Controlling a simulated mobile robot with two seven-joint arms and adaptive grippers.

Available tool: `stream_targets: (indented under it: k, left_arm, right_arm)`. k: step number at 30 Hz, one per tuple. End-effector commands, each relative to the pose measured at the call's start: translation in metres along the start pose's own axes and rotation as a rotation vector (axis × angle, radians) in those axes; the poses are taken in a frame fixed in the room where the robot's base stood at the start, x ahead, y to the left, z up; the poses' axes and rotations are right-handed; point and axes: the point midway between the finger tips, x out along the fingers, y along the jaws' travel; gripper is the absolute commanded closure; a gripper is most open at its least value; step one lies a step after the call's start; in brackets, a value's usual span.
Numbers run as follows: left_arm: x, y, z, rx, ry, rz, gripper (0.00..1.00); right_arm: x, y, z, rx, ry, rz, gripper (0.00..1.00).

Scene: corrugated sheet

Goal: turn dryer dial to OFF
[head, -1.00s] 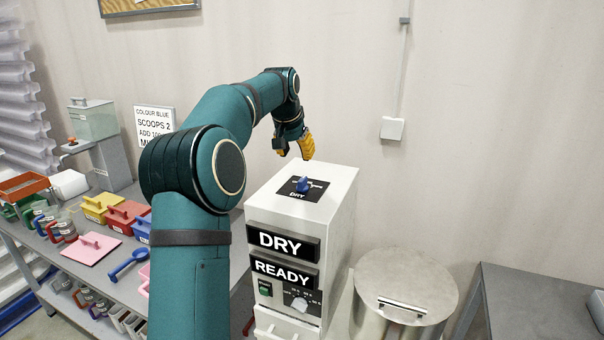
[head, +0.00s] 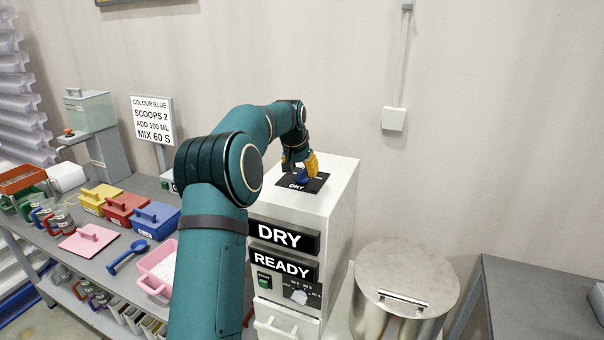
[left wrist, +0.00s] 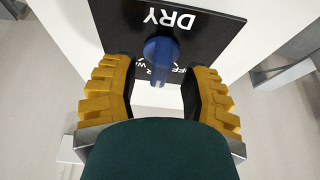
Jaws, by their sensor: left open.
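The dryer (head: 335,220) is a tall white box with black DRY and READY signs on its front. Its blue dial (head: 302,176) sits on a black plate on top, marked DRY at the near edge. In the left wrist view the blue dial (left wrist: 161,55) lies ahead of and between my open yellow fingers; OFF lettering is partly hidden behind it. My left gripper (head: 299,163) is low over the plate with its fingertips around the dial, and I cannot tell whether they touch it. My right gripper is not in view.
A grey bench at left carries a pink tub (head: 157,268), coloured lidded boxes and a blue scoop (head: 127,256). A metal drum (head: 405,285) stands right of the dryer. A grey table (head: 540,300) is at far right.

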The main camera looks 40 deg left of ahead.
Motion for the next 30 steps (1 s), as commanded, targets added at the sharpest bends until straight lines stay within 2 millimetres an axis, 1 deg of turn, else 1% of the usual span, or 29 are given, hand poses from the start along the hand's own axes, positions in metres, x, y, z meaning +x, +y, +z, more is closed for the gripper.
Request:
stream_targets:
  k: [1,3,6,15,16,17,18,19,20,30]
  left_arm:
    - [0.006,0.000,0.000,0.000,-0.001,0.000,0.54]
    - [0.012,0.000,0.000,0.000,-0.001,0.000,0.54]
    - [0.016,0.000,0.000,0.000,0.001,0.000,0.54]
    - [0.018,0.000,0.000,0.000,0.001,0.000,0.54]
    - [0.018,0.000,0.000,0.000,0.001,0.000,0.58]
    - [0.018,0.000,0.000,0.000,0.001,0.000,0.69]
    - [0.018,0.000,0.000,0.000,0.001,0.000,0.83]
    - [0.018,0.000,0.000,0.000,0.001,0.000,0.93]
    - [0.018,0.000,0.000,0.000,0.001,0.000,1.00]
    - [0.018,0.000,0.000,-0.003,0.000,-0.001,1.00]
  right_arm:
    - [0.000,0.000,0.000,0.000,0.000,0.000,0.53]
    - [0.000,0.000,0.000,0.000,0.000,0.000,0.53]
    - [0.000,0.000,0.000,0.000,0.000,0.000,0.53]
    - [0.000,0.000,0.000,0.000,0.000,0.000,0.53]
    - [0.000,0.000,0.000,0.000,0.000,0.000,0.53]
    - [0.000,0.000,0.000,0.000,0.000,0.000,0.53]
    - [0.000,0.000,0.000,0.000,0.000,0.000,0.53]
    - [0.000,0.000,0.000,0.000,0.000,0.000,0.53]
    - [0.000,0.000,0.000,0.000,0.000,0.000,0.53]
    - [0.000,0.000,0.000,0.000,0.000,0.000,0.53]
